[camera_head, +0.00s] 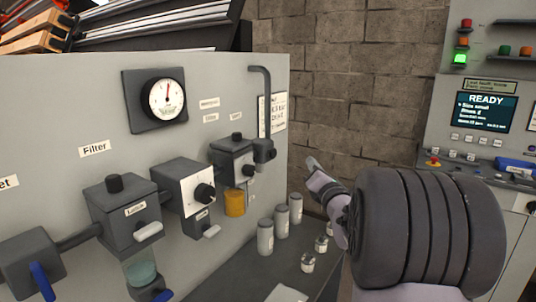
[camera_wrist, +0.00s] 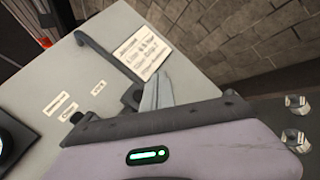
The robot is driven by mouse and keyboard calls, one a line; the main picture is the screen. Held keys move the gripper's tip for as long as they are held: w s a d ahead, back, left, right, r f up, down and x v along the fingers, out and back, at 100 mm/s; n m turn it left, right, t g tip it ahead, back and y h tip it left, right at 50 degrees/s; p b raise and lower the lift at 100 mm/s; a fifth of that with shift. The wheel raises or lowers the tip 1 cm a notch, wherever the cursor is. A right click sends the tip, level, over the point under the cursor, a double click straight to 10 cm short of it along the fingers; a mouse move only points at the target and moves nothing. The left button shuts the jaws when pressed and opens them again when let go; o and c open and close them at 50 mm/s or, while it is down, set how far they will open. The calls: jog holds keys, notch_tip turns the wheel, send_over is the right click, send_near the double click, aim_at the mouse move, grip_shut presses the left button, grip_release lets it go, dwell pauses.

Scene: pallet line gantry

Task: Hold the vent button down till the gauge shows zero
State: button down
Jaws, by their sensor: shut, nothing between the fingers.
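The round gauge (camera_head: 163,98) sits on a dark square plate on the grey panel in the head view. Its red needle points almost straight up; the numerals are too small to read. I cannot read which is the vent button. My gripper (camera_head: 312,164) is shut and empty, right of the panel and apart from both. In the wrist view my gripper (camera_wrist: 157,93) shows before the panel, with the gauge cut off at left.
White canisters (camera_head: 281,221) and metal nuts (camera_head: 308,262) stand on the dark ledge below my gripper. The bent pipe (camera_head: 264,105) sticks out at the panel's right side. A control station (camera_head: 486,112) with a READY screen stands at right. A block wall is behind.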

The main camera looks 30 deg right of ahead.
aim_at(273, 153)
jog(key=w+a+p, duration=0.1)
jog(key=w+a, duration=0.2)
jog(key=w, duration=0.5)
jog(key=shift+w+a+p, duration=0.15)
jog(key=shift+a+p, duration=0.05)
jog(key=shift+p, duration=0.15)
dwell(1.8)
jog(key=shift+w+a+b, duration=0.2)
jog(key=shift+w+b, duration=0.2)
jog(key=shift+b, duration=0.1)
jog(key=shift+w+a+b, duration=0.25)
jog(key=shift+w+b, duration=0.1)
jog(key=shift+w, duration=0.2)
dwell(4.0)
